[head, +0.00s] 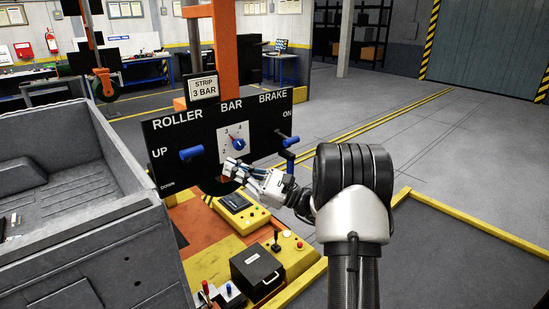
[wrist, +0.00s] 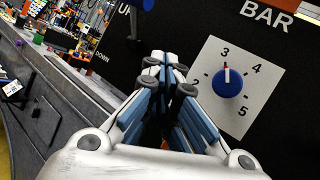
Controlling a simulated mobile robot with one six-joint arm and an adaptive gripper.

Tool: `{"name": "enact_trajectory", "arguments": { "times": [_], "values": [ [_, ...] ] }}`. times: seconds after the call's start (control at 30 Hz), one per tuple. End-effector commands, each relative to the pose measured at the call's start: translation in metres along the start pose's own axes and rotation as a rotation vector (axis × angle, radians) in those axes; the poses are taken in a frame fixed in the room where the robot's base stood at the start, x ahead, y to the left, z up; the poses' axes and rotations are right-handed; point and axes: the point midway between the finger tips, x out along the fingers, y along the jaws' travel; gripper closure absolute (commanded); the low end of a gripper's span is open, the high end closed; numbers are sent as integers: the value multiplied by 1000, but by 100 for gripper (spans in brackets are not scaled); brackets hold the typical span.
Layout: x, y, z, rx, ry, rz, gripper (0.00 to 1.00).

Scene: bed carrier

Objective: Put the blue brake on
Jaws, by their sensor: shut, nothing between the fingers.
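The brake is a blue lever (head: 291,142) at the right end of the black control panel (head: 215,112), under the word BRAKE. It sits below the ON mark, and the panel area under it is partly hidden by my arm. My gripper (head: 232,168) is in front of the panel's lower middle, below the blue BAR dial (head: 239,143) and left of the brake lever. In the wrist view my gripper (wrist: 167,75) has its fingers together and empty, left of the dial (wrist: 230,83). The brake lever is outside the wrist view.
A blue roller lever (head: 191,153) is at the panel's left, between UP and DOWN. Below are a yellow control box (head: 240,208), a black box (head: 257,272) and a small joystick (head: 276,240). A grey bin-like body (head: 70,200) stands left. Floor at right is open.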

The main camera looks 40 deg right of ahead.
Motion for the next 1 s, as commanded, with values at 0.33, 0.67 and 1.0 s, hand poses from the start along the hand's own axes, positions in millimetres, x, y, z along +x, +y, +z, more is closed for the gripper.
{"name": "enact_trajectory", "arguments": {
  "times": [0.33,0.67,1.0],
  "values": [
    [-172,-112,-55,-12,-229,-531,100],
    [-172,-134,-49,-28,-259,-587,100],
    [-126,-164,-38,-28,-258,-586,100]
  ]
}}
